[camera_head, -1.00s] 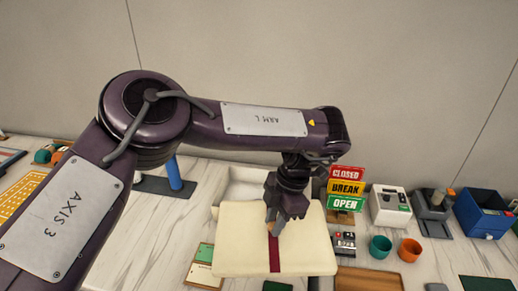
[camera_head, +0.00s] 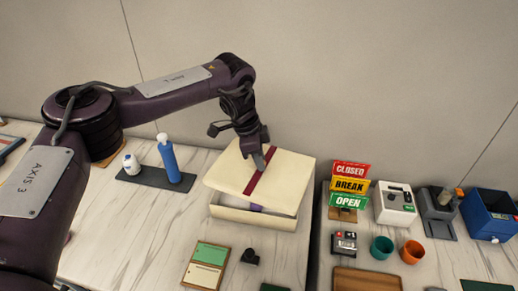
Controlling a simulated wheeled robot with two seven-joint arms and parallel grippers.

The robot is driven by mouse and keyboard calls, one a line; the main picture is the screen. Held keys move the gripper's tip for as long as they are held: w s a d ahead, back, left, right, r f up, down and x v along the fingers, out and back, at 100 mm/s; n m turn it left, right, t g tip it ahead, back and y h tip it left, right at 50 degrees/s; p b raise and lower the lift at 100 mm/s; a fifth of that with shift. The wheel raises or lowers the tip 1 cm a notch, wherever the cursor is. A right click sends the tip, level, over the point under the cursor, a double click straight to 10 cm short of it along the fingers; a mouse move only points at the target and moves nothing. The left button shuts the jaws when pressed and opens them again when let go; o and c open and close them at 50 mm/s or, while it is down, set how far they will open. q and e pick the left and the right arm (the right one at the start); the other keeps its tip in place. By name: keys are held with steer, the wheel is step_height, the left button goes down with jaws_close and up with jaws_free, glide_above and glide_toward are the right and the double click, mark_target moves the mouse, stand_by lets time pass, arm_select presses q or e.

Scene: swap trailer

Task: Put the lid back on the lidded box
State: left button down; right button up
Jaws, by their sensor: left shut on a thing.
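The cream lid (camera_head: 288,175) with a dark red stripe is over the lidded box (camera_head: 245,216), whose cream front wall shows below it. My left gripper (camera_head: 261,161) is shut on the lid near its middle, at the stripe. The lid looks slightly turned and sits toward the back of the box, so a gap shows along the front. A small purple thing (camera_head: 256,207) shows in that gap. The rest of the inside and the back rim are hidden under the lid. I cannot tell whether the lid touches the rim. My right gripper is not in view.
A blue bottle (camera_head: 170,162) and a white bottle (camera_head: 131,164) stand on a dark mat left of the box. A CLOSED/BREAK/OPEN sign (camera_head: 349,186) stands close on the right.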

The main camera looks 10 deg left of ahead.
mark_target(255, 167)
arm_select(q)
steer(key=shift+w+a+n+t, duration=0.35)
steer(key=shift+w+n, duration=0.1)
steer(key=shift+n, duration=0.45)
steer(key=shift+f, duration=0.1)
steer(key=shift+f+b, duration=0.35)
step_height(255, 167, down, 4)
steer(key=b, duration=0.3)
steer(key=shift+r, duration=0.1)
steer(key=shift+f+b, duration=0.4)
steer(key=shift+f, duration=0.45)
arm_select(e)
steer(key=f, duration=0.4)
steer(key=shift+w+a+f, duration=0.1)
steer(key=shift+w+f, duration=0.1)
arm_select(q)
steer(key=shift+r+p, duration=0.1)
steer(key=shift+p, duration=0.25)
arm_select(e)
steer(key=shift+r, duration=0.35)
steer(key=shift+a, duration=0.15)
arm_select(q)
steer(key=shift+p, duration=0.3)
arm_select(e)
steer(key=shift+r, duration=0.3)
